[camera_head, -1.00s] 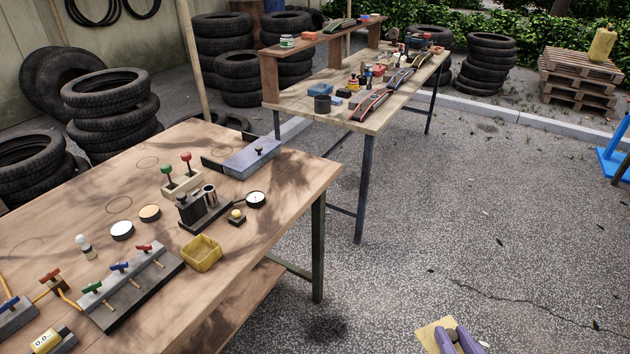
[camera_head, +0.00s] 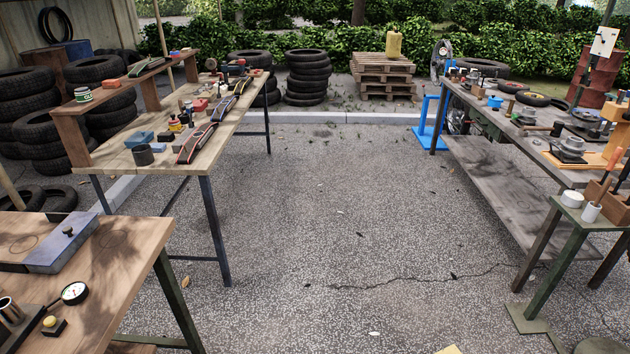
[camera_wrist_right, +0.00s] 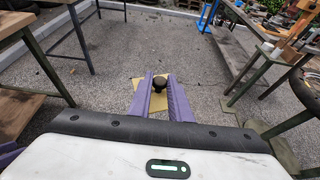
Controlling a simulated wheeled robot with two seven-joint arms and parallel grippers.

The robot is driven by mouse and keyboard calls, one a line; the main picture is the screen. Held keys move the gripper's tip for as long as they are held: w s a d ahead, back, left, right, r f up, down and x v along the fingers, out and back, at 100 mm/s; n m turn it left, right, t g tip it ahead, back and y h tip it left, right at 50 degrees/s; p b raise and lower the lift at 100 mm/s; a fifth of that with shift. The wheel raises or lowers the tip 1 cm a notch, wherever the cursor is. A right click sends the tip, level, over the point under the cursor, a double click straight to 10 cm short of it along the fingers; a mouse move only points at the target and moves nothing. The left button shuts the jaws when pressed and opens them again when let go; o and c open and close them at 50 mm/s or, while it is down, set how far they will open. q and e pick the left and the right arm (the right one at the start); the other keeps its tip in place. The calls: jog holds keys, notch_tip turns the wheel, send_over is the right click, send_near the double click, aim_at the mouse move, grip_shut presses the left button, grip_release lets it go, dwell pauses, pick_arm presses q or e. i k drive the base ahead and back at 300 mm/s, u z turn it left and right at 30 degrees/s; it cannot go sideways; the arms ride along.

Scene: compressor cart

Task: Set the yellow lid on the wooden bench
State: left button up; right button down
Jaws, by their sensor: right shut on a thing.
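The yellow lid (camera_wrist_right: 154,104) is a flat plate with a dark round knob. In the right wrist view my right gripper (camera_wrist_right: 160,78) is shut on the knob, with the plate just below the purple fingers and above the paving. In the head view only a yellow corner of the lid (camera_head: 450,350) shows at the bottom edge. A wooden bench (camera_head: 115,238) stands at the near left, apart from the lid. A second wood-topped bench (camera_head: 128,168) stands behind it.
The near bench carries a grey box (camera_head: 66,242), a gauge (camera_head: 74,293) and a yellow button. A grey workbench (camera_head: 500,115) and a green stand (camera_head: 562,235) are on the right. A blue stand (camera_head: 430,125) and a pallet stack (camera_head: 384,75) are farther back. Open paving lies between the benches.

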aim_at(114, 250)
jog(key=i, duration=3.75)
jog(key=u, duration=5.25)
